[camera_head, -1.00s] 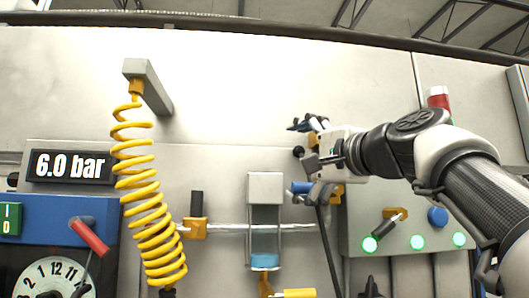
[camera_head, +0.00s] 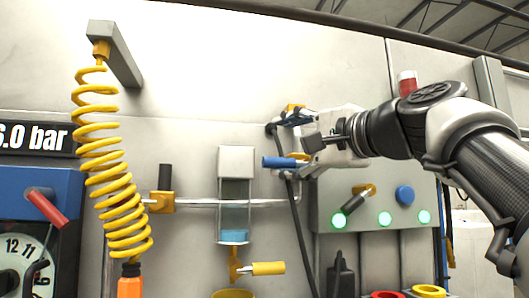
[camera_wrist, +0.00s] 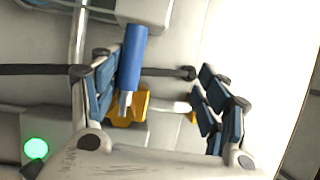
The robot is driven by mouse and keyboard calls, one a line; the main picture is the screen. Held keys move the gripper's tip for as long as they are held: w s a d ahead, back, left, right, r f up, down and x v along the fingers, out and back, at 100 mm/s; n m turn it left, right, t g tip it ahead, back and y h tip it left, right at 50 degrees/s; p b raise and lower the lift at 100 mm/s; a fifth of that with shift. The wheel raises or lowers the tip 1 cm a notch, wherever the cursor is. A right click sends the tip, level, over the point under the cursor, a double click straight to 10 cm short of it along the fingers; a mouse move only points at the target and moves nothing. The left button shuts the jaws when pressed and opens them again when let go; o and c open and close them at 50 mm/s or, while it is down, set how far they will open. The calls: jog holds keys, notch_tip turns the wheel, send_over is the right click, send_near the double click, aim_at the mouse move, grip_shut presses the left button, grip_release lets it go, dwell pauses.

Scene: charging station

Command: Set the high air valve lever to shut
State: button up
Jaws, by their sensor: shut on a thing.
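A blue-handled lever (camera_head: 279,162) sits on a yellow valve (camera_head: 304,157) at the right end of a horizontal pipe, its handle pointing left in the head view. My gripper (camera_head: 298,142) is at this valve, its fingers above and below it. In the wrist view the blue handle (camera_wrist: 132,65) lies against my left finger, with the yellow valve body (camera_wrist: 127,108) behind. My gripper (camera_wrist: 158,98) is shut on the lever, though a gap shows by the right finger. The exact contact is partly hidden.
Left of it are a sight glass (camera_head: 235,205), a black-handled valve (camera_head: 163,190), a yellow handle (camera_head: 268,268) and a coiled yellow hose (camera_head: 110,180). A panel with green lamps (camera_head: 384,218) lies to the right. A dark cable (camera_head: 300,235) hangs behind the lever.

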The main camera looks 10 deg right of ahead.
jog(key=s, duration=0.1)
jog(key=s+r, duration=0.1)
jog(key=s+d+b, duration=0.1)
jog(key=shift+s+r, duration=0.2)
jog(key=shift+s, duration=0.2)
jog(key=v, duration=0.4)
jog(key=shift+s+a+r+b, duration=0.15)
jog(key=shift+s+a+b, duration=0.1)
jog(key=shift+a+b, duration=0.1)
jog(key=c, duration=0.3)
jog(key=shift+f+b+v, duration=0.3)
jog(key=shift+b+v, duration=0.15)
jog(key=shift+v, duration=0.95)
jog(key=shift+f+b+v, duration=0.35)
jog(key=shift+b+v, duration=0.1)
jog(key=shift+v, duration=0.95)
jog(key=shift+f+b+v, duration=0.3)
jog(key=shift+b+v, duration=0.15)
jog(key=shift+v, duration=0.95)
jog(key=shift+w, duration=0.1)
jog(key=shift+d, duration=0.1)
